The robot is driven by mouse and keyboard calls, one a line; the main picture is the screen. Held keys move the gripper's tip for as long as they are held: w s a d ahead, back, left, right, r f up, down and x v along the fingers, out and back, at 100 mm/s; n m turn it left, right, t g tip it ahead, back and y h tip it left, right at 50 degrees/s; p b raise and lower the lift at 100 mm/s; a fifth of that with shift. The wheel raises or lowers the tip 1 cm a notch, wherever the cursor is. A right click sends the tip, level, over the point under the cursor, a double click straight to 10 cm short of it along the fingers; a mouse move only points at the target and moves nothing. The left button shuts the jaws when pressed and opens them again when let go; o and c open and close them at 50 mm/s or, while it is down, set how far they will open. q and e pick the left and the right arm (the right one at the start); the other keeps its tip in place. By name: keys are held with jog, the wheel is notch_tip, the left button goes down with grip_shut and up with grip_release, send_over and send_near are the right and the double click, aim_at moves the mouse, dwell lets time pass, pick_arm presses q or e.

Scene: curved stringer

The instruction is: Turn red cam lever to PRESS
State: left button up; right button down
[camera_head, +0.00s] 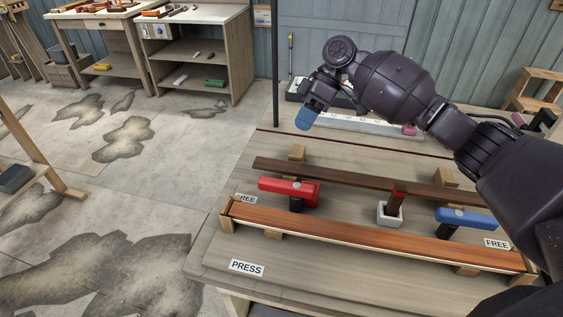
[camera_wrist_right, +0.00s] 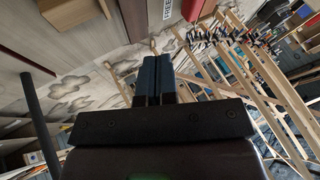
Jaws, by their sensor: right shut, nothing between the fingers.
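The red cam lever (camera_head: 290,190) sits on a dark post on the workbench in the head view, its handle pointing left, near a partly covered FREE label (camera_head: 245,199). A PRESS label (camera_head: 247,268) lies at the bench's front left. My right gripper (camera_head: 305,119) is above and behind the red lever, apart from it, with blue fingertips pointing down. In the right wrist view its fingers (camera_wrist_right: 153,80) are closed together and empty. Part of a red thing shows at the top of that view; I cannot tell for sure that it is the lever. My left gripper is not in view.
A blue lever (camera_head: 466,218) stands at the right by another FREE label (camera_head: 497,243). A long curved wooden strip (camera_head: 370,237) runs along the front, with a darker strip (camera_head: 350,177) behind. My right arm covers the bench's right side.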

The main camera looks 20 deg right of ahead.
aim_at(286, 187)
jog(key=x, duration=0.9)
jog(key=shift+a+f, duration=0.25)
jog(key=shift+f, duration=0.1)
jog(key=s+a, duration=0.1)
jog(key=s, duration=0.1)
jog(key=shift+s+a, duration=0.3)
jog(key=shift+a, duration=0.1)
jog(key=shift+s+a, duration=0.3)
jog(key=shift+s, duration=0.1)
